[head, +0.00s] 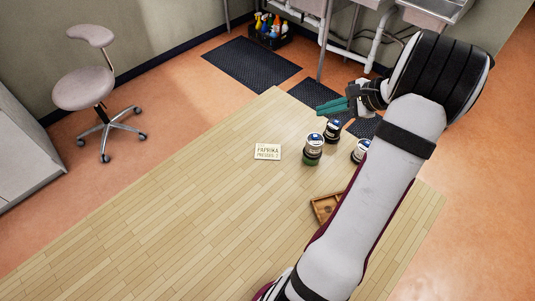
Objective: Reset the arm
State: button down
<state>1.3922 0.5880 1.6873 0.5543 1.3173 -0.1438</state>
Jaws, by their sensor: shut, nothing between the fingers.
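My gripper (332,106) is at the upper right of the head view, at the end of my outstretched arm. Its teal fingers are together and point left, with nothing between them. It is near the far right part of the wooden table (170,220), close to the jars in the picture. I cannot tell its exact height above the table. My arm crosses the right side of the view and hides part of the table.
Jars stand below the gripper: a green-based jar (313,152), a second jar (333,131) and a third (360,151) beside my arm. A paprika card (267,152) and a partly hidden wooden tray (322,207) lie nearby. The table's left is clear. A stool (84,90) stands beyond.

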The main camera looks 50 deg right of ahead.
jog(key=w+a+r+n+g+y, duration=0.1)
jog(key=w+a+r+n+g, duration=0.15)
jog(key=a, duration=0.65)
jog(key=w+a+r+n+g+y, duration=0.1)
jog(key=a+n, duration=0.3)
jog(key=a, duration=0.5)
jog(key=w+a+r+n+g+y, duration=0.1)
jog(key=w+a+r+n+g, duration=0.15)
jog(key=a, duration=0.65)
jog(key=s+a+f+n+g+h, duration=0.2)
jog(key=s+a+n, duration=0.8)
jog(key=s+a, duration=0.5)
jog(key=shift+s+g+h, duration=0.6)
jog(key=shift+s, duration=0.15)
